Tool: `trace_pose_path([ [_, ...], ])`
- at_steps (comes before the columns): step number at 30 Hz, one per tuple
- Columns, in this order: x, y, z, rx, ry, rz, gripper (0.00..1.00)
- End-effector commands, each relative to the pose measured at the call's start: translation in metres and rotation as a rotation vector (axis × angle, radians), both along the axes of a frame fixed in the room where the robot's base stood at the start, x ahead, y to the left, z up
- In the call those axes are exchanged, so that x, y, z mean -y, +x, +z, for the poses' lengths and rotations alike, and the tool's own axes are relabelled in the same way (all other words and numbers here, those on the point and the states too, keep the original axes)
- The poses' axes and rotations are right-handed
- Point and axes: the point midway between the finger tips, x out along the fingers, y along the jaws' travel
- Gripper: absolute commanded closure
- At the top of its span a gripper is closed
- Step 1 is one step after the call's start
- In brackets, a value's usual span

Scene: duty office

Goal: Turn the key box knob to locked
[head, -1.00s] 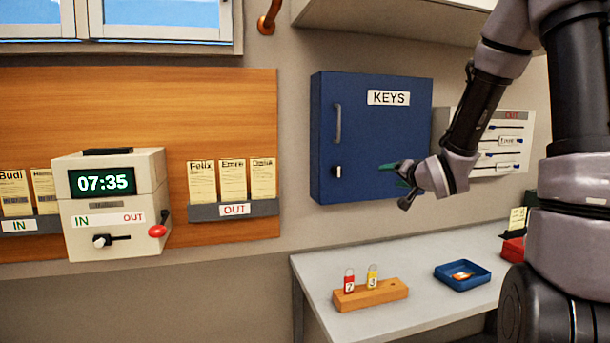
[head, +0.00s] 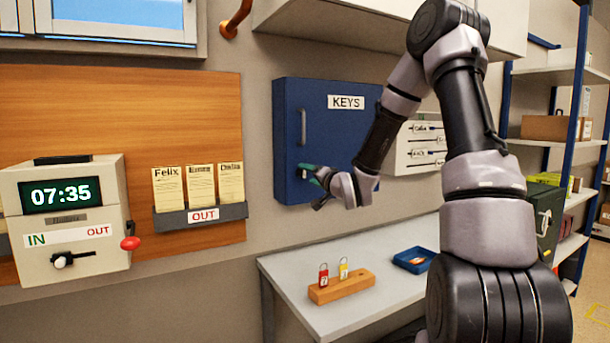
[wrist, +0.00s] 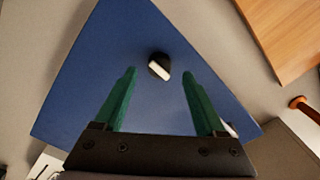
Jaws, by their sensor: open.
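The blue key box (head: 340,115) hangs on the wall with a KEYS label and a grey vertical handle on its door. Its knob (head: 304,173) sits low on the left of the door. In the wrist view the knob (wrist: 159,66) is black with a white bar, set slantwise in that view. My gripper (head: 308,171) is at the knob in the head view, its green fingers partly covering it. In the wrist view my gripper (wrist: 158,82) is open, with the knob between and slightly beyond its fingertips; no contact shows.
Below the box a grey table (head: 300,275) holds a wooden block (head: 340,287) with two key tags and a blue tray (head: 413,260). A time clock (head: 70,220) and card rack (head: 200,216) are at left. A shelf unit (head: 550,143) stands at right.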

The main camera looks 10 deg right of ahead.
Motion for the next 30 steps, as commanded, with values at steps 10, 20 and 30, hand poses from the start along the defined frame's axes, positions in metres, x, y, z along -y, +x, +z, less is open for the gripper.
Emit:
trace_pose_path([
  [10, -0.009, 0.029, 0.000, 0.000, -0.001, -0.001, 0.27],
  [20, -0.009, 0.029, 0.000, 0.000, -0.001, -0.001, 0.66],
  [30, -0.009, 0.029, 0.000, 0.003, -0.013, -0.001, 1.00],
])
